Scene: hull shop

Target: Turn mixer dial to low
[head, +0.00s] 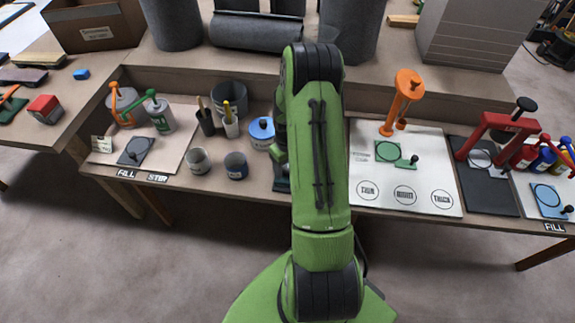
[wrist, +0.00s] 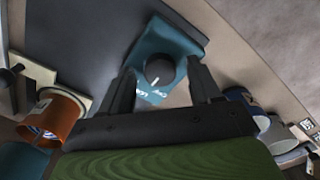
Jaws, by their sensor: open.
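The mixer dial is a round dark knob (wrist: 159,72) with a white pointer line, on a teal base (wrist: 178,50) in the wrist view. White lettering on the base beside the knob is small and partly blocked; one word looks like "Low". The line points toward the lettering side. My gripper (wrist: 162,84) is open, with one dark finger on each side of the knob. I cannot tell whether the fingers touch it. In the head view my arm hides the gripper and dial; only a dark teal bit of the mixer base (head: 281,185) shows beside the arm.
In the wrist view an orange cup (wrist: 55,115) stands left and a blue container (wrist: 240,97) right of the gripper.

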